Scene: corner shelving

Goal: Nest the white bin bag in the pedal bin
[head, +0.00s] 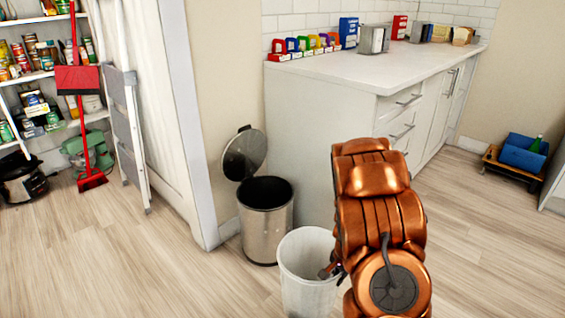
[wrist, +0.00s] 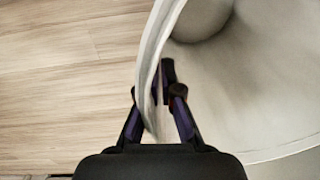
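The white bin bag (head: 305,285) looks like an open-topped white tub, upright in front of the pedal bin. Its lower end is cut off by the frame, so I cannot tell whether it touches the floor. The pedal bin (head: 264,228) is a steel cylinder with a dark, open mouth, its round lid (head: 244,154) raised at the back. My gripper (head: 328,271) is at the bag's right rim. In the wrist view, my gripper (wrist: 166,88) has its fingers drawn close on either side of the bag's wall (wrist: 240,90), shut on it. One finger is partly hidden.
A white counter unit (head: 325,125) stands behind and right of the bin. A wall edge (head: 196,140) is close on the left. A stepladder (head: 125,125) and red broom (head: 82,110) stand further left. Open wooden floor (head: 150,265) lies left of the bin.

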